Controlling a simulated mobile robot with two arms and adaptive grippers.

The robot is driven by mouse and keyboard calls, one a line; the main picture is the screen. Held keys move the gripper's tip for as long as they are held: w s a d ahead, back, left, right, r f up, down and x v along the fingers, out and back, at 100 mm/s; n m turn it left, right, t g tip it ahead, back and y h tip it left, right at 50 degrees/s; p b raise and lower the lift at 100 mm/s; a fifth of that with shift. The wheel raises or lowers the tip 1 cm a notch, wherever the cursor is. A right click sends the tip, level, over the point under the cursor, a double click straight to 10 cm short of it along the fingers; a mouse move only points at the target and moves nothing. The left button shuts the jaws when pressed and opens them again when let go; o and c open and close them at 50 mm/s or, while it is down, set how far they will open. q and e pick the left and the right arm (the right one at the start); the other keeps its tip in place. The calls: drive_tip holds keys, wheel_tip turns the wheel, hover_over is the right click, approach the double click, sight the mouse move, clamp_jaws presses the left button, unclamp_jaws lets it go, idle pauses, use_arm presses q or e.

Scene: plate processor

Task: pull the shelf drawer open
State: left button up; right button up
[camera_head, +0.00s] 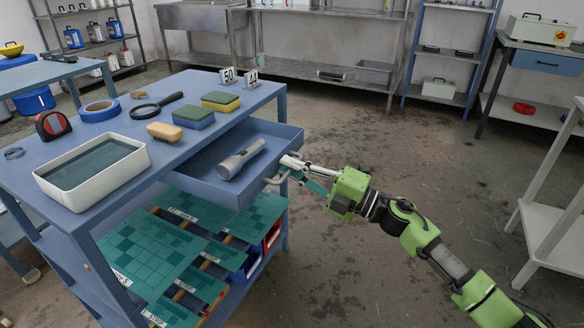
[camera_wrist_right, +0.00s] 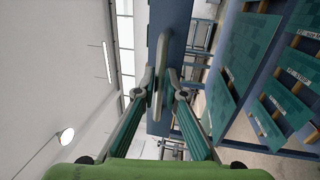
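The blue shelf drawer (camera_head: 203,167) stands pulled out from under the top of the blue shelf table (camera_head: 215,135). A grey flashlight (camera_head: 240,159) lies inside it. My right gripper (camera_head: 283,170) is at the grey drawer handle (camera_head: 271,181) on the drawer's front. In the right wrist view the handle (camera_wrist_right: 159,70) runs between the two fingertips of my right gripper (camera_wrist_right: 160,84), which close in on it from both sides. The fingers partly hide the handle in the head view. My left gripper is not in view.
On the table top are a white tray of dark liquid (camera_head: 95,170), sponges (camera_head: 194,117), a magnifying glass (camera_head: 157,105) and tape rolls. Teal plates (camera_head: 150,250) lie on the shelf below the drawer. The floor (camera_head: 350,270) around my right arm is clear.

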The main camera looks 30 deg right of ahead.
drive_tip(key=shift+o, duration=0.6)
drive_tip(key=v, duration=1.2)
